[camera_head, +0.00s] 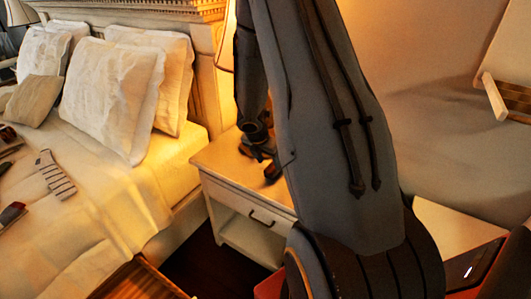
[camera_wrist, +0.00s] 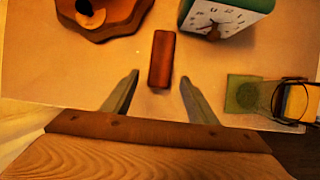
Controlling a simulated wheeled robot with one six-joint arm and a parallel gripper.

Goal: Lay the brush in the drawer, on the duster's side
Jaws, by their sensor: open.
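My gripper (camera_wrist: 158,92) is open over the pale nightstand top, its two fingers apart with nothing between the tips. In the head view my gripper (camera_head: 262,152) is dark and points down at the nightstand, partly hidden by my arm. A reddish-brown oblong block (camera_wrist: 161,60), perhaps the brush seen from its back, lies just beyond the fingertips. The nightstand drawer (camera_head: 248,208) has a dark handle and looks shut, its right part hidden by my arm. I cannot make out a duster.
On the nightstand (camera_head: 213,157) stand a green-cased clock (camera_wrist: 222,18), a brown wooden piece (camera_wrist: 105,18) and a green square (camera_wrist: 243,94). Glasses (camera_wrist: 292,95) sit at the right. The bed (camera_head: 110,190) with pillows is left; a wooden tray or box (camera_head: 140,282) is at the bottom.

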